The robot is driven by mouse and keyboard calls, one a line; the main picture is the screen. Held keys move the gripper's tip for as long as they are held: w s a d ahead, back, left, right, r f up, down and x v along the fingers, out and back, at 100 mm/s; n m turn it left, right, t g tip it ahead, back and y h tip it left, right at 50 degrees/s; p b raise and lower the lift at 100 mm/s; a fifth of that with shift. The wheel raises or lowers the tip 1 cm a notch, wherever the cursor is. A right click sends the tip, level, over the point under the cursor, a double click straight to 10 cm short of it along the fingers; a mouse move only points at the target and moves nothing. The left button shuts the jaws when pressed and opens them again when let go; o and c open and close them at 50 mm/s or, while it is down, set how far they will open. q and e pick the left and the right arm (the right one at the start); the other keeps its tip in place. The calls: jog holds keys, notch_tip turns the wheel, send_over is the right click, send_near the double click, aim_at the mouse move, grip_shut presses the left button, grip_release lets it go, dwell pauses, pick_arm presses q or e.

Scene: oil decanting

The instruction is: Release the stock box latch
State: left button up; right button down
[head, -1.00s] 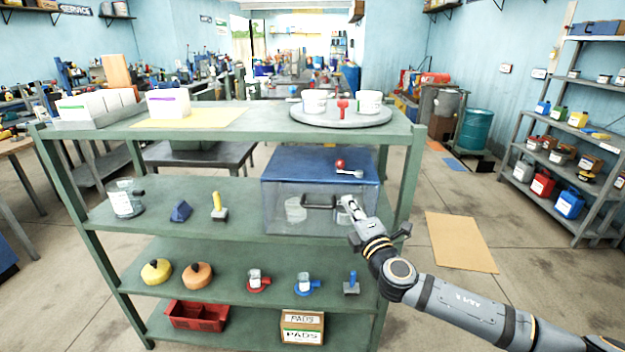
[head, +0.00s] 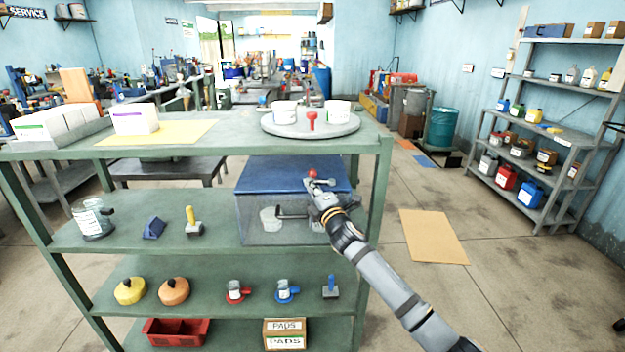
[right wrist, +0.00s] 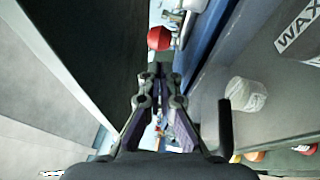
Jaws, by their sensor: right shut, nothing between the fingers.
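The stock box has a blue lid (head: 285,176) and a clear front (head: 255,225); it stands on the shelf rack's upper inner shelf. Its latch is a metal lever with a red ball knob (head: 313,173) at the lid's front edge. The knob also shows in the right wrist view (right wrist: 158,38). My right gripper (head: 318,188) is shut and empty, at the box's front right, close below the knob. In the right wrist view its fingertips (right wrist: 158,70) point toward the knob, with a small gap in the picture. Whether they touch the lever is unclear. My left gripper is not in view.
A black handle (head: 291,215) sticks out from the box front, left of my gripper. The rack's top board (head: 220,140) overhangs the box, with a round grey tray (head: 310,128) on it. A green post (head: 378,220) stands to the right.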

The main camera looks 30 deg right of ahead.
jog(key=shift+w+d+r, duration=0.1)
jog(key=shift+w+d, duration=0.15)
jog(key=shift+d, duration=0.3)
jog(key=m+h+b, duration=0.1)
jog(key=w+h+b, duration=0.1)
jog(key=m+g+h+b, duration=0.1)
jog(key=h, duration=0.1)
jog(key=shift+w+f+m+b, duration=0.25)
jog(key=shift+f+m+b, duration=0.05)
jog(key=shift+b, duration=0.1)
jog(key=shift+w+r+m+g+h, duration=0.1)
jog(key=shift+w+m+g+h, duration=0.2)
jog(key=shift+h, duration=0.1)
jog(key=shift+w+d+r, duration=0.2)
jog(key=shift+w, duration=0.25)
jog(key=shift+s+d, duration=0.1)
jog(key=shift+d, duration=0.05)
